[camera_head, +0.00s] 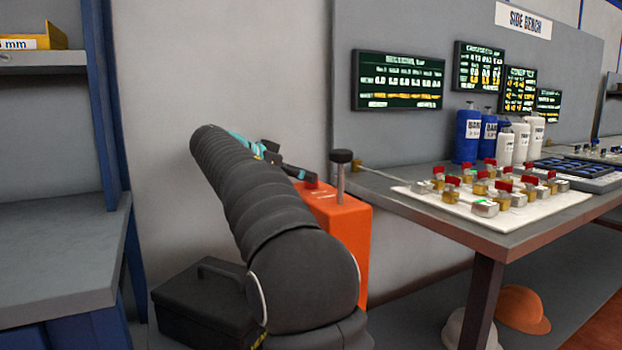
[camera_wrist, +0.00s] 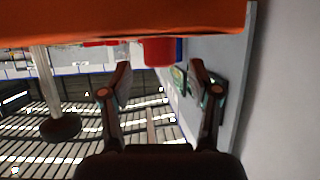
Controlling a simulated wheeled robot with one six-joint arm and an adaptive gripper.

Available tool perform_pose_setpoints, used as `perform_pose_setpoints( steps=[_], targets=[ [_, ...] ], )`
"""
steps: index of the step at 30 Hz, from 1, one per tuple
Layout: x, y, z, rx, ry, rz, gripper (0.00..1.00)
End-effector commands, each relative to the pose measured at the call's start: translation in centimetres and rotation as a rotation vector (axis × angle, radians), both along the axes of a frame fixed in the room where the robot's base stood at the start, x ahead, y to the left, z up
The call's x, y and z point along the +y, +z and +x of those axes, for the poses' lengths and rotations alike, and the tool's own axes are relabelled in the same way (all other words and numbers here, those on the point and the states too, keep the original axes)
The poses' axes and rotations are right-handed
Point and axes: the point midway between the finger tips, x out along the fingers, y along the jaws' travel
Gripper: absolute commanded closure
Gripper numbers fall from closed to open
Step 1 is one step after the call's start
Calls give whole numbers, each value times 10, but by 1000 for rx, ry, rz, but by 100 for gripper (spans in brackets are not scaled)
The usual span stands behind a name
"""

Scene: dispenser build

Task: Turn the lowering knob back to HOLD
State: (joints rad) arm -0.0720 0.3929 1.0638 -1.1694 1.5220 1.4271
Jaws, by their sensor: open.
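The orange unit (camera_head: 340,225) stands at the left end of the bench, partly hidden by my arm. A small red knob (camera_head: 311,182) sits on its top; I take this as the lowering knob, though no HOLD mark is readable. In the wrist view the orange body (camera_wrist: 120,20) fills the top and the red knob (camera_wrist: 160,52) projects from it. My gripper (camera_head: 296,171) is at the knob in the head view. In the wrist view my gripper (camera_wrist: 161,75) is open, with its fingertips spread either side of the knob's line and gaps showing. The knob's setting cannot be told.
A metal post with a black cap (camera_head: 341,157) rises beside the red knob; the post also shows in the wrist view (camera_wrist: 46,85). The bench (camera_head: 440,232) holds a white board (camera_head: 455,202) with several valve-like parts. A black case (camera_head: 205,305) lies below my arm.

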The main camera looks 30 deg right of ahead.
Motion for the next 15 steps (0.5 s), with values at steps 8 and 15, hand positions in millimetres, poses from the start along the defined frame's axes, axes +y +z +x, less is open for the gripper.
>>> perform_pose_setpoints(
  steps=[8, 15],
  targets=[
    [-29, -12, 5, 1, -1, 0, 38],
    [-33, -14, 6, 0, 0, 1, 38]
  ],
)
